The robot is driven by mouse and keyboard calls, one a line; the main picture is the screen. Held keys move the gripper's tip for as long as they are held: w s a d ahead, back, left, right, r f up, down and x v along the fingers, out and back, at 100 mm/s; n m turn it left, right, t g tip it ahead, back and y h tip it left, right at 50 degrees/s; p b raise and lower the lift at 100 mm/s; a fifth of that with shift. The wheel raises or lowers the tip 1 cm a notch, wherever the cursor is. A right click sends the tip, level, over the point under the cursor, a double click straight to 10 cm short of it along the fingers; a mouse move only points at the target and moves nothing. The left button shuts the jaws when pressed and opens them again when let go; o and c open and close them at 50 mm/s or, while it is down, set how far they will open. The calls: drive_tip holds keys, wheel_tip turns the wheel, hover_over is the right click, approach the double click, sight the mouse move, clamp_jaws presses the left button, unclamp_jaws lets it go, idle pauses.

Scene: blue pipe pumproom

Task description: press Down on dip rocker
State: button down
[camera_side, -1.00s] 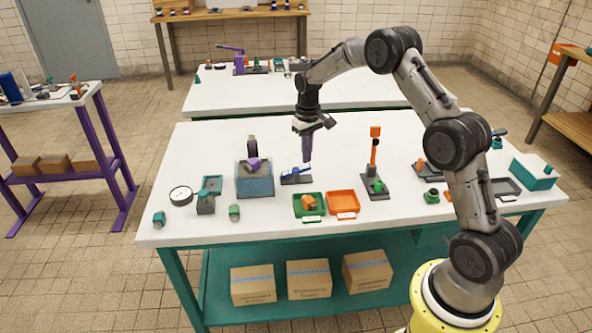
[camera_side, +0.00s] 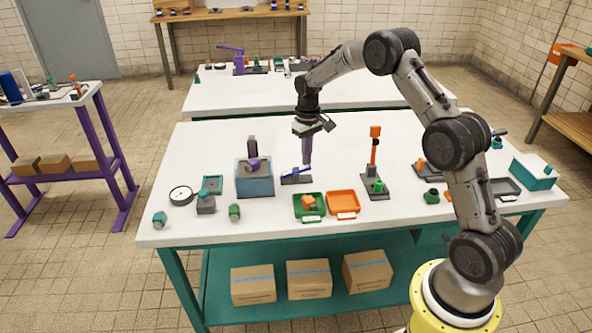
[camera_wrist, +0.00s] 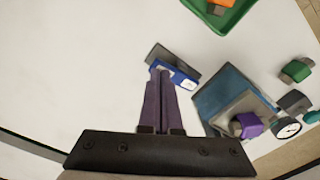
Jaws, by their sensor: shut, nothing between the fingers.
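The dip rocker is a blue bar (camera_side: 294,172) on a dark grey base (camera_side: 298,180), near the middle of the white table. In the wrist view the rocker (camera_wrist: 174,75) shows a white label at its right end, with the grey base (camera_wrist: 160,52) beside it. My gripper (camera_side: 307,164) points down with its purple fingers shut and empty. Its tips are at the rocker's right end in the side view. In the wrist view the fingertips (camera_wrist: 160,70) overlap the rocker's left end and hide part of it. Contact looks likely but is not clear.
A blue box (camera_side: 255,182) with a purple part stands left of the rocker. A green tray (camera_side: 309,217) and an orange tray (camera_side: 343,203) lie in front. An upright orange-topped device (camera_side: 375,150) stands to the right. The table behind the rocker is clear.

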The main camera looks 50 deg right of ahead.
drive_tip(key=shift+f, duration=1.3)
wheel_tip(320, 180, up, 9)
idle(0.9)
drive_tip(key=shift+f, duration=0.15)
